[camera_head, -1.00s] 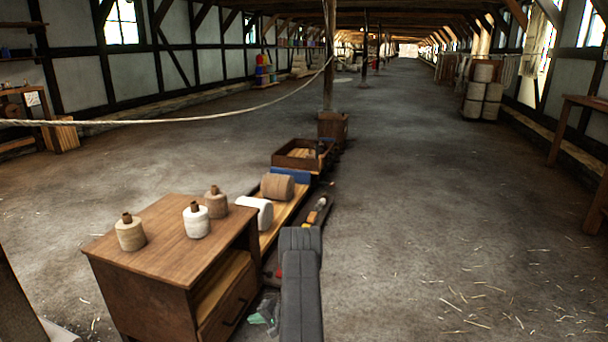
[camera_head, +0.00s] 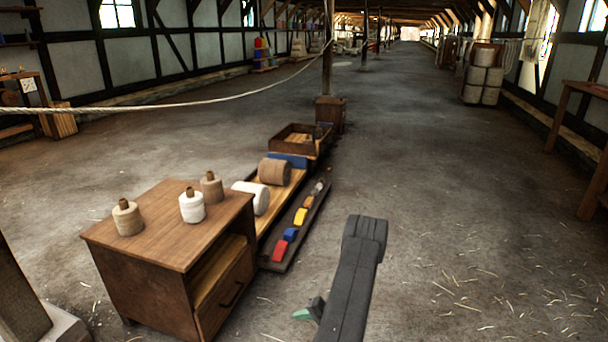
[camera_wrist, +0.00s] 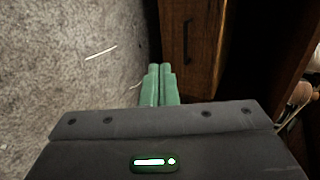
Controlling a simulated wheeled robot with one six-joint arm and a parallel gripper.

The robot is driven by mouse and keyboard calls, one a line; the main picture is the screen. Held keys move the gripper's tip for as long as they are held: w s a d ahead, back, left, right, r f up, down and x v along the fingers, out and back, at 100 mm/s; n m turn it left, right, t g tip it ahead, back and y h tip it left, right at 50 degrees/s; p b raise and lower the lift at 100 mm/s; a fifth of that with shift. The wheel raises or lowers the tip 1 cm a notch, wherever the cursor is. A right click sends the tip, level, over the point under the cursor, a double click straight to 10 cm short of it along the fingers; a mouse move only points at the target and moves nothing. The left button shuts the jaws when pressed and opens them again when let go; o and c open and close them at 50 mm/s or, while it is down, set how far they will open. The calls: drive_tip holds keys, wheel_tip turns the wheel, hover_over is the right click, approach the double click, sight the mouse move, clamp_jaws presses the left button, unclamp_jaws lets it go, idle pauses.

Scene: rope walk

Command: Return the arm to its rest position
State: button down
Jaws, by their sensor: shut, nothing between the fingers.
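My gripper (camera_wrist: 160,72) shows in the wrist view with its two green fingers together and nothing between them. Beyond the fingertips are the concrete floor and the drawer front of the wooden cabinet (camera_wrist: 190,45). In the head view my dark grey arm rises from the bottom edge, right of the cabinet (camera_head: 165,235). A green part of my gripper (camera_head: 303,314) shows left of the arm, just right of the cabinet's drawer and apart from it. The rest of the gripper is hidden behind the arm.
Three spools, one white (camera_head: 192,206), stand on the cabinet. Behind it, a low wooden bench (camera_head: 285,195) holds larger rolls, beside a dark rail (camera_head: 300,222) with coloured blocks. An open crate (camera_head: 298,137) and a post (camera_head: 328,60) stand farther back.

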drive_tip(key=shift+s+d+r+p, duration=0.15)
drive_tip(key=shift+s+d, duration=0.1)
drive_tip(key=shift+d, duration=0.5)
drive_tip(key=shift+s+d+p, duration=0.15)
drive_tip(key=shift+s+d, duration=0.1)
drive_tip(key=shift+d, duration=0.45)
drive_tip(key=shift+w, duration=0.15)
